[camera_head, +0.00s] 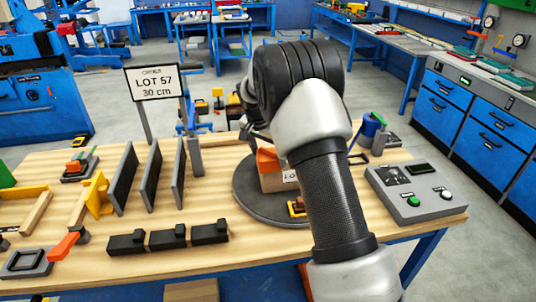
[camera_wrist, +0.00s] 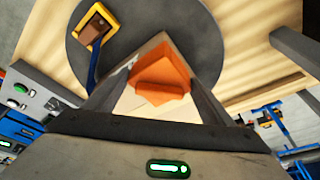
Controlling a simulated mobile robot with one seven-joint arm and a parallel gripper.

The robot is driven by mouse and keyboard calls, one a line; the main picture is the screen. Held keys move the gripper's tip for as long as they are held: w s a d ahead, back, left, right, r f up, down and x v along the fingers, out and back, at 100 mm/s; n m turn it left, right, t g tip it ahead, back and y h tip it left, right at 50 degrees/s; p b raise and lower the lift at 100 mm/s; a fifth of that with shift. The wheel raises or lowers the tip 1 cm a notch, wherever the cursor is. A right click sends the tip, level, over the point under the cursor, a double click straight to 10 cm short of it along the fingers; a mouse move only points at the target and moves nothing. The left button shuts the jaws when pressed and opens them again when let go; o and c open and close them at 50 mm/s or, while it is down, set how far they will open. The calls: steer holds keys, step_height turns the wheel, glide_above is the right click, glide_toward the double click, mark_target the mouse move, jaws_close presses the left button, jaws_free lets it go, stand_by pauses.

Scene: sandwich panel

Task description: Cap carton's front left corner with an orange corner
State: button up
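The carton (camera_head: 272,182) stands on a round dark grey turntable (camera_head: 246,199), partly hidden behind my arm in the head view. Its pale surface also shows in the wrist view (camera_wrist: 126,106). An orange corner (camera_wrist: 162,80) sits at a corner of the carton, between the fingers of my gripper (camera_wrist: 163,75). The fingers meet its two sides, so my gripper looks shut on it. The orange corner shows in the head view (camera_head: 267,160) at the carton's top. Whether it is fully seated on the carton cannot be told.
A yellow buckle-like piece (camera_wrist: 95,27) lies on the turntable, with a blue strap beside it. A control box (camera_head: 415,190) stands to the right. Several upright dark panels (camera_head: 152,174) and black blocks (camera_head: 167,238) stand to the left. A sign (camera_head: 154,82) rises behind them.

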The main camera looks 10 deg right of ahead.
steer(key=o, duration=0.5)
steer(key=shift+s+a+f+g, duration=0.1)
steer(key=shift+s+f+g, duration=0.05)
steer(key=shift+f, duration=0.4)
steer(key=shift+s+f+g, duration=0.15)
steer(key=shift+f, duration=0.4)
steer(key=shift+s, duration=0.1)
steer(key=shift+w+d+r, duration=0.15)
steer(key=shift+w+d, duration=0.05)
steer(key=shift+w, duration=0.15)
steer(key=v, duration=1.9)
steer(key=shift+a+r, duration=0.15)
